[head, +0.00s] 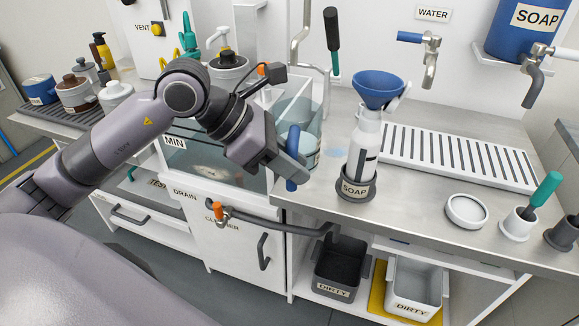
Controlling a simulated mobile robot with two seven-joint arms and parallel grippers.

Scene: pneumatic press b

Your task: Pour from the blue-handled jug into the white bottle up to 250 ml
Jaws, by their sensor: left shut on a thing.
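The white bottle (369,130) stands upright in a dark holder labelled SOAP (355,188) on the metal counter. A blue funnel (379,87) sits in its mouth. A dark vertical strip shows on the bottle's front; its level cannot be read. My left gripper (290,170) is shut on the jug's blue handle (292,184), left of the bottle and apart from it. The jug (309,146) is clear and looks about upright near the counter's edge by the tank. The gripper hides part of it, and its contents are unclear. My right gripper is not in view.
A tank (174,142) marked MIN lies under my left arm. A slotted drain rack (455,155) is right of the bottle. WATER (430,55) and SOAP taps (537,78) are behind.

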